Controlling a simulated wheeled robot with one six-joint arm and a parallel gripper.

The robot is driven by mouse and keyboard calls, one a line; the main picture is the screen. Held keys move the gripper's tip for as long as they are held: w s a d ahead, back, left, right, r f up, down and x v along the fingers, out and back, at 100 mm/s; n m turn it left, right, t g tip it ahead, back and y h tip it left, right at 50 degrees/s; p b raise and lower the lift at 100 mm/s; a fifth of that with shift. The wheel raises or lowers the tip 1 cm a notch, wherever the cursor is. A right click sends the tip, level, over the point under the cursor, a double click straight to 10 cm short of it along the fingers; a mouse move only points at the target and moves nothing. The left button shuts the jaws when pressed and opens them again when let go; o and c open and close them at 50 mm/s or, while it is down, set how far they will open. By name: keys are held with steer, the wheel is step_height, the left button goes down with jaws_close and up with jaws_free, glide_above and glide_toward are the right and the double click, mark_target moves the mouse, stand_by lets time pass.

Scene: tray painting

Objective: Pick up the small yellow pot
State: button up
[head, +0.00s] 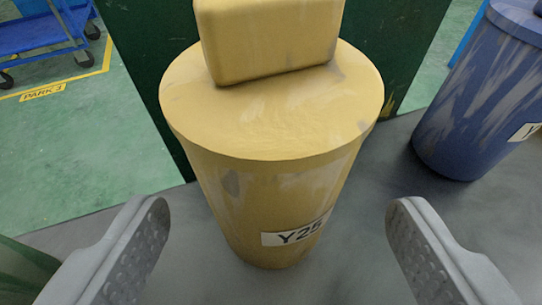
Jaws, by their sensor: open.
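A yellow pot (275,190) stands upright in the middle of the head view. It tapers toward its base, has a flat lid with a blocky handle (268,38) on top, and carries a white label reading "Y25" (296,233). My gripper (278,225) is open, with one grey finger to the left of the pot and one to the right. There is a visible gap between each finger and the pot, so neither touches it. The top of the handle is cut off by the frame edge.
A blue pot (480,95) with a partly cut-off label stands at the right on the same grey surface (365,255). A dark green panel (137,70) rises behind the yellow pot. Green floor with a yellow "PARK 3" marking (43,91) and a blue cart (40,35) lie beyond.

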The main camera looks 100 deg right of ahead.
mark_target(270, 211)
steer(key=x, duration=0.5)
steer(key=shift+w+d+r, duration=0.1)
steer(key=shift+r, duration=0.25)
steer(key=c, duration=0.8)
